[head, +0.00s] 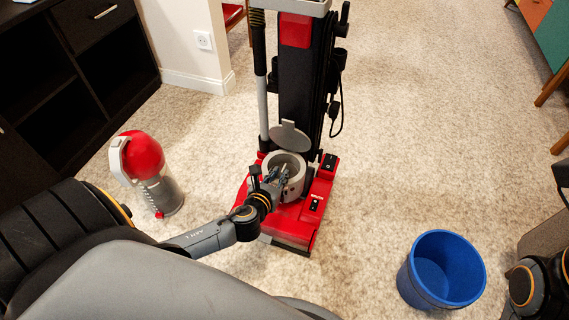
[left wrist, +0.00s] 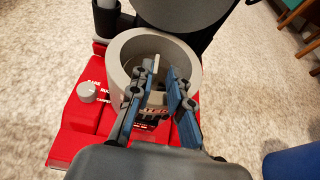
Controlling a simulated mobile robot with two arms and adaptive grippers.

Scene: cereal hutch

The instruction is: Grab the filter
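A red upright vacuum (head: 318,205) stands on the carpet. On its base is a round grey filter housing (head: 270,170), open at the top, with its grey lid (head: 289,137) tilted up behind. In the left wrist view the housing (left wrist: 118,75) has lettering on its front, partly covered by my fingers. A thin pale upright piece (left wrist: 155,63) shows inside; it may be part of the filter, the rest of which I cannot make out. My left gripper (left wrist: 157,76) is open, its fingertips over the housing's opening, with nothing seen held. My right gripper is out of view.
A blue bin (head: 440,270) stands at the lower right. The red-and-grey dust canister (head: 144,160) stands on the carpet at left. A dark shelf unit (head: 75,80) and a wall corner (head: 190,50) are behind.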

